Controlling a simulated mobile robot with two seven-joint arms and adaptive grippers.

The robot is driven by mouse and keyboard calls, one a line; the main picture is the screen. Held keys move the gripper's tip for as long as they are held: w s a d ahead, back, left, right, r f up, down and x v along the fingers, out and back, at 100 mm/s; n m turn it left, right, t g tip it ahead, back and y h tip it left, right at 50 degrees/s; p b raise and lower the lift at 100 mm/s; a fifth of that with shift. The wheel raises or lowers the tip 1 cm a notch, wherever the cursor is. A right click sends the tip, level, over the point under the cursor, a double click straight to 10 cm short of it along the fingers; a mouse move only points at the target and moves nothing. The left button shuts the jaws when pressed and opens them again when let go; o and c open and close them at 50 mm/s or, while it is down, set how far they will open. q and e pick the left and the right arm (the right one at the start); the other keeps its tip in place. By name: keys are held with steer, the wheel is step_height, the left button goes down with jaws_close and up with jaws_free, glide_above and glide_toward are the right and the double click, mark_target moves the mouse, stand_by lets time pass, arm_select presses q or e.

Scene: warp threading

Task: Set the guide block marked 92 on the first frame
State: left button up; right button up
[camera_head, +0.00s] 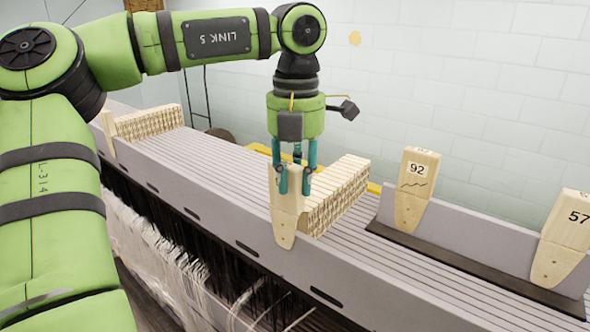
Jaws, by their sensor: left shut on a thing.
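The guide block marked 92 (411,208) stands upright on a grey rail (468,239) at the right, apart from my gripper. My left gripper (295,181), with teal fingers, points down at the middle of the frames. It is shut on a pale wooden guide block (285,218) with a tapered lower end. That block overlaps the near face of the front grey frame (200,190); its marking cannot be seen. Whether it is fully seated cannot be told. My right gripper is not in view.
A guide block marked 57 (563,240) stands at the far right of the same rail. A row of pale wooden blocks (338,193) stands behind the held block. Another row (150,122) stands at the far left. Threads hang below the front frame.

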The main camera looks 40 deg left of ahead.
mark_target(296, 199)
arm_select(q)
steer(key=shift+w+f+b, duration=0.1)
steer(key=shift+f+b, duration=1.05)
steer(key=shift+f, duration=0.55)
steer(key=shift+f+b, duration=0.5)
steer(key=shift+f, duration=0.1)
steer(key=o, duration=1)
steer(key=shift+o, duration=0.2)
step_height(296, 199, up, 12)
steer(key=shift+r, duration=0.1)
